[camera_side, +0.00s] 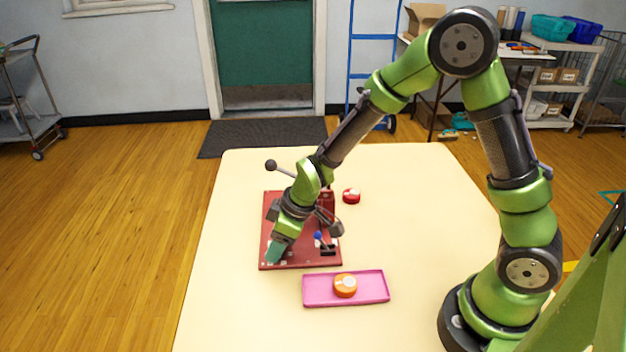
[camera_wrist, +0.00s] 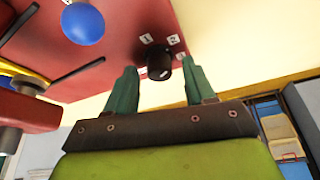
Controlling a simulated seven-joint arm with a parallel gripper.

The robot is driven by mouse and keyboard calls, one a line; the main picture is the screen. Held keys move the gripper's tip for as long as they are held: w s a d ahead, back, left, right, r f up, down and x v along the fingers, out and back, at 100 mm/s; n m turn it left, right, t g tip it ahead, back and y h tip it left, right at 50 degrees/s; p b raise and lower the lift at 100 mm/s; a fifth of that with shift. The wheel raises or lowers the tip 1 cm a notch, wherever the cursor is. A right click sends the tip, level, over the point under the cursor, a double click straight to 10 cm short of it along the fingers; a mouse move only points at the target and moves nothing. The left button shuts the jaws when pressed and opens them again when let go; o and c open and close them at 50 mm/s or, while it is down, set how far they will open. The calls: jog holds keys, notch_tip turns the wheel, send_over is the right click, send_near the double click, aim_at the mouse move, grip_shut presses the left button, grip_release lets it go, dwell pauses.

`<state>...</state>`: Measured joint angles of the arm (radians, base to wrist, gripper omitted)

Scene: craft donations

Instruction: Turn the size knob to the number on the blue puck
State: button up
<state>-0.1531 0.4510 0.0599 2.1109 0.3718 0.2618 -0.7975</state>
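My gripper (camera_wrist: 160,84) is open, its two green fingers apart on either side of a black knob (camera_wrist: 158,65) on the red panel (camera_wrist: 115,45). Gaps show between the knob and both fingers. In the side view my gripper (camera_side: 276,252) is low over the front left corner of the red panel (camera_side: 300,263) and hides the knob.
The orange puck rests on a pink tray (camera_side: 374,290) before the panel. The table's right side (camera_side: 425,220) is clear.

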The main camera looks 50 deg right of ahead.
grip_shut()
jog(key=m, duration=0.2)
jog(key=m+h, duration=0.2)
jog(key=m, duration=0.1)
jog(key=shift+s+a+m+t, duration=0.1)
jog(key=shift+a+m+t, duration=0.15)
jog(key=shift+m+t, duration=0.05)
jog(key=m+h, duration=0.1)
jog(key=m, duration=0.2)
jog(key=m+h, duration=0.1)
jog(key=m, duration=0.2)
jog(key=shift+g, duration=0.4)
dwell(0.4)
grip_release()
